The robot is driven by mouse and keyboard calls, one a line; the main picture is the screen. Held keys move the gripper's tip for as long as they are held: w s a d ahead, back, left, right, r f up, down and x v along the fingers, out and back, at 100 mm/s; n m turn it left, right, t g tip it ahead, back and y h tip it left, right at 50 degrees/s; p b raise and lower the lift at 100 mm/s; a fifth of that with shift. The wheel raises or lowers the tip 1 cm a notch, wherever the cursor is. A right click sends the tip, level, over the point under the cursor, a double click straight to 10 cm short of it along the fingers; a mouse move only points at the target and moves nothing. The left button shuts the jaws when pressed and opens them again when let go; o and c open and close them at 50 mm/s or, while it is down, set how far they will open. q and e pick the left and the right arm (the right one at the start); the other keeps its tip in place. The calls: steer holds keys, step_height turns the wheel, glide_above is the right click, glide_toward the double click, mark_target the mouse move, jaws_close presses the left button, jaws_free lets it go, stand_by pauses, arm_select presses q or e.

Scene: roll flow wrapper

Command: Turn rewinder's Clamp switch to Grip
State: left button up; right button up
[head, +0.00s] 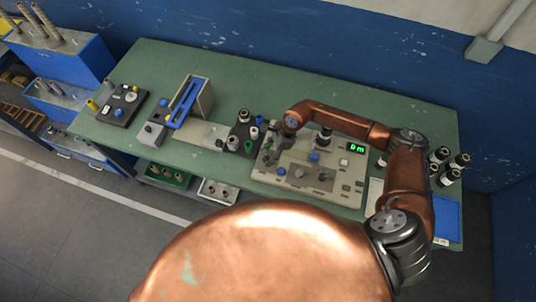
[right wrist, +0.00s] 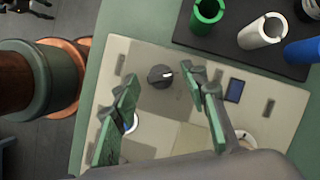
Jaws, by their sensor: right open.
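The rewinder is the beige panel machine (head: 345,188) with a lit green display (head: 356,148) on the bench. In the right wrist view its panel (right wrist: 115,55) carries a dark round switch (right wrist: 160,76) with a white pointer mark aimed right. No label is legible, so I cannot confirm its name. My right gripper (right wrist: 161,80) is open, its green fingers on either side of the switch in the picture; I see no clear contact. In the head view my right gripper (head: 270,144) is small, at the machine's left end. My left gripper is not seen.
A black tray holds a green spool (right wrist: 207,14), a white spool (right wrist: 262,32) and a blue spool (right wrist: 303,50) beside the panel. A blue-slotted stand (head: 188,103) is left on the green bench (head: 270,88). Dark rollers (head: 450,172) stand at the right.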

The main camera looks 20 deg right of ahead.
steer(key=shift+f, duration=0.1)
steer(key=shift+c, duration=0.6)
steer(key=shift+a, duration=0.1)
jaws_close()
